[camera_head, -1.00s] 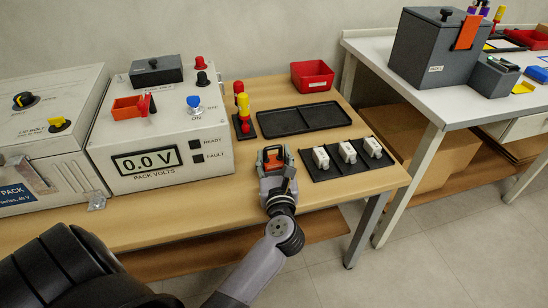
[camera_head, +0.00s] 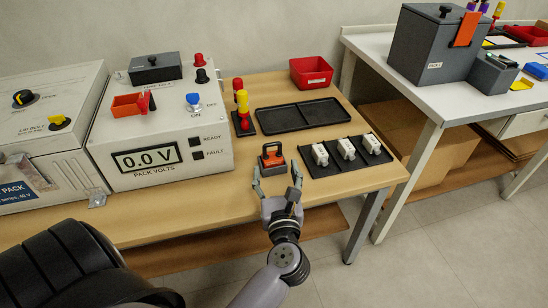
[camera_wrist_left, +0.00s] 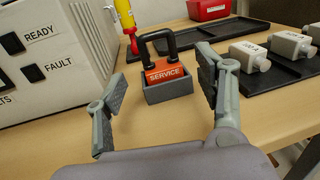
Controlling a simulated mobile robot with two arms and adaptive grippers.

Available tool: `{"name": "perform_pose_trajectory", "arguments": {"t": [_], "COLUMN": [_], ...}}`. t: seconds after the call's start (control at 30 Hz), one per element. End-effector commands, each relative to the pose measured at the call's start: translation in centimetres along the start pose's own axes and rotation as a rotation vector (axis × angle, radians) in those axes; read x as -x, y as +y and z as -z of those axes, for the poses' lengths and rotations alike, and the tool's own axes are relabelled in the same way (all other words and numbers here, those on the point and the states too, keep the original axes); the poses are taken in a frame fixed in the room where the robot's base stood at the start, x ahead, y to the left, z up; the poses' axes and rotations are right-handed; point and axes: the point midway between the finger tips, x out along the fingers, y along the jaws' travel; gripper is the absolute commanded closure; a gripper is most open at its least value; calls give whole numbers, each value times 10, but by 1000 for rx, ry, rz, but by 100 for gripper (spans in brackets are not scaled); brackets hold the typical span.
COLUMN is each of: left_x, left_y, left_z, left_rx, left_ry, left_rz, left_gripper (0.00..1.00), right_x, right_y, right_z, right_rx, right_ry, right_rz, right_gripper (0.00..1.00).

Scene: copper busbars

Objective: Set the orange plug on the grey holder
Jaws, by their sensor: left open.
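The orange plug (camera_head: 272,154), with a black loop handle, sits in the grey holder (camera_head: 272,170) on the wooden table. In the left wrist view the orange plug (camera_wrist_left: 166,71), marked SERVICE, stands upright in the small grey holder (camera_wrist_left: 169,91), its lower part hidden by the holder's walls. My left gripper (camera_head: 277,176) is open and empty at the near side of the holder. In the left wrist view its fingers (camera_wrist_left: 165,95) are spread wide, one on each side and nearer the camera, apart from the plug. My right gripper is not in view.
A black tray (camera_head: 350,169) with several white blocks lies to the right. An empty black tray (camera_head: 302,116) and a red bin (camera_head: 311,73) are behind. The pack volts box (camera_head: 165,125) stands left, with red and yellow tools (camera_head: 242,106) beside it.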

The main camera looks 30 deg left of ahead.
Motion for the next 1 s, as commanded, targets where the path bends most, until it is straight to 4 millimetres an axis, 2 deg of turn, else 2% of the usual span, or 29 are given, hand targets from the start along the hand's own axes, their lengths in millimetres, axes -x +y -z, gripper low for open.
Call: {"name": "perform_pose_trajectory", "arguments": {"t": [0.03, 0.2, 0.37, 0.47, 0.57, 0.63, 0.73, 0.77, 0.87, 0.93, 1.0], "left_x": [12, 39, 50, 52, 59, 72, 102, 112, 141, 156, 165], "left_y": [0, 0, -1, -10, -32, -56, -91, -100, -121, -123, -114], "left_z": [1, 1, -3, -20, -53, -75, -85, -82, -56, -26, 9], "left_rx": [-1, -1, -12, -104, -324, -555, -942, -1063, -1476, -1771, -2061], "left_ry": [4, 2, -12, -89, -258, -417, -655, -724, -937, -1069, -1183], "left_rz": [0, 1, 8, 68, 190, 296, 443, 484, 616, 711, 812], "left_gripper": [36, 36, 36, 36, 36, 36, 36, 36, 36, 36, 36], "right_x": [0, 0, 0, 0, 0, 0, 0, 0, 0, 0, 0], "right_y": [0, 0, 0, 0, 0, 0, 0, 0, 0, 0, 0], "right_z": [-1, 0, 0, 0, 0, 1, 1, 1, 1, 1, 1], "right_rx": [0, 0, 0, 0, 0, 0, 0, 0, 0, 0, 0], "right_ry": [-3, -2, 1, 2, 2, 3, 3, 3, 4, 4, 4], "right_rz": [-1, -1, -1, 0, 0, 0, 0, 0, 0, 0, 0], "right_gripper": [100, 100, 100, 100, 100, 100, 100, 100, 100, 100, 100]}}
